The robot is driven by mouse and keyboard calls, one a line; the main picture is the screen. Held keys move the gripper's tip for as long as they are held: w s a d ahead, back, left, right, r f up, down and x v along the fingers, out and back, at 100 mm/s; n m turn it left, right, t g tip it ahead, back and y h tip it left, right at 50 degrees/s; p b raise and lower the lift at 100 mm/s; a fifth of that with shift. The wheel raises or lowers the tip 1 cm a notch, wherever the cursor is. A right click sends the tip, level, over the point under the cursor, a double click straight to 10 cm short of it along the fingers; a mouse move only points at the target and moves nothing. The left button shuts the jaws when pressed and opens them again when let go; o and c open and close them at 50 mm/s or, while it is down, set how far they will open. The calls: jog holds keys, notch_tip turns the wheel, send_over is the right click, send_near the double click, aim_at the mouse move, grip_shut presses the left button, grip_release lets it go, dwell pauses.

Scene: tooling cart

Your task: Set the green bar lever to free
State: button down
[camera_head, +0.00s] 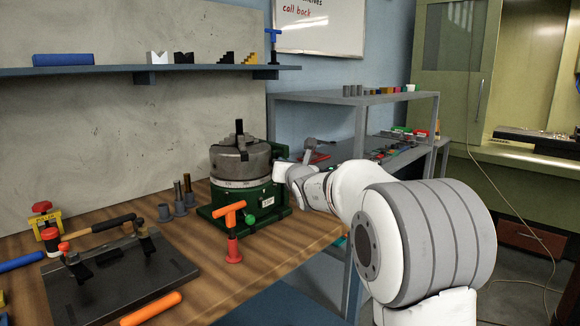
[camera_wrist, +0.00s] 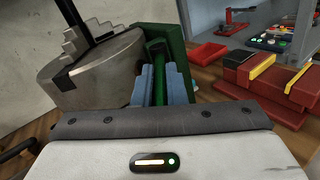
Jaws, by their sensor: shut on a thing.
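A rotary fixture with a green base (camera_head: 258,205) and a grey stepped-jaw chuck (camera_head: 240,160) stands on the wooden bench, and the chuck also shows in the wrist view (camera_wrist: 92,70). The green bar lever (camera_wrist: 156,48) rises at the green housing beside the chuck. My gripper's blue-grey fingers (camera_wrist: 166,84) are closed on the bar, one on each side. In the head view my arm reaches to the fixture's right side, and its white wrist hides the fingers and the lever there. I cannot read any lever markings.
An orange T-handle tool (camera_head: 231,232) stands in front of the fixture, with grey sockets (camera_head: 166,212) to its left. A dark clamp plate (camera_head: 115,275) lies at front left. A red vise (camera_wrist: 275,85) and red tray (camera_wrist: 208,53) are right of my gripper.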

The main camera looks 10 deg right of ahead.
jog(key=shift+r, duration=0.1)
jog(key=c, duration=1.5)
grip_release()
jog(key=shift+w, duration=0.1)
jog(key=shift+s+d, duration=0.2)
jog(key=shift+s, duration=1.1)
jog(key=shift+s+d, duration=0.15)
jog(key=shift+s, duration=1.15)
jog(key=shift+s+d, duration=0.2)
jog(key=shift+s, duration=1.1)
